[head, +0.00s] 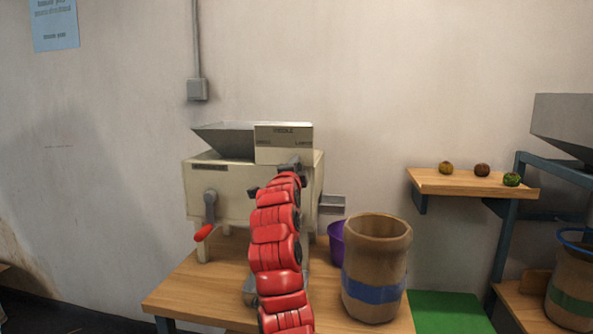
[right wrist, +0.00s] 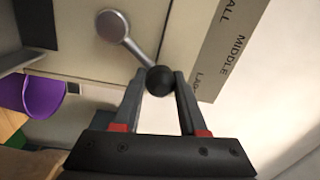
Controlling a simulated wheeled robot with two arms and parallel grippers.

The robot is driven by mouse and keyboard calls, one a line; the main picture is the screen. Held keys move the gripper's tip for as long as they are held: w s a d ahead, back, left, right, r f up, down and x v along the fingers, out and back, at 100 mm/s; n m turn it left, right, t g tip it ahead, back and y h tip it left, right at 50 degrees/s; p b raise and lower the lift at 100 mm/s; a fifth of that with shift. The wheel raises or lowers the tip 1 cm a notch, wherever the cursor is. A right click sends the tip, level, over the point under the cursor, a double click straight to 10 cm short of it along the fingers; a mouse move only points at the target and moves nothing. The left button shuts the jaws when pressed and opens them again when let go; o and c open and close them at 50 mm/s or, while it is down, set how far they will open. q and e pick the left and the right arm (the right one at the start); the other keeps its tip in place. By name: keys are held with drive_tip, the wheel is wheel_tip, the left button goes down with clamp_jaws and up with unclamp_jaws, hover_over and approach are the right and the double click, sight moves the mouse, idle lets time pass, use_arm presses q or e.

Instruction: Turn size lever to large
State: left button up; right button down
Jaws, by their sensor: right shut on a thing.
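The size lever has a round metal pivot (right wrist: 112,25), a short rod and a black ball knob (right wrist: 160,80). My right gripper, seen in the right wrist view (right wrist: 162,78) and the head view (head: 290,167), has its fingertips closed around the knob. The label plate (right wrist: 230,48) reads small, middle and large; in the head view it stands on top of the cream machine (head: 230,178). The lever slants from its pivot toward the "large" end of the plate. In the head view my red arm hides most of the lever. My left gripper is not in view.
The machine has a hopper (head: 222,140) and a red-handled crank (head: 204,232). A sack with a blue band (head: 376,262) and a purple bucket (head: 336,242) stand to the right. A shelf (head: 450,184) holds three chestnut-like balls.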

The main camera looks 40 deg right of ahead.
drive_tip(key=shift+w+a, duration=0.1)
drive_tip(key=shift+a, duration=0.05)
drive_tip(key=shift+c, duration=2.4)
unclamp_jaws()
drive_tip(key=shift+w, duration=0.1)
drive_tip(key=p+v, duration=0.1)
drive_tip(key=v, duration=1.6)
drive_tip(key=shift+s, duration=0.3)
drive_tip(key=shift+a, duration=0.15)
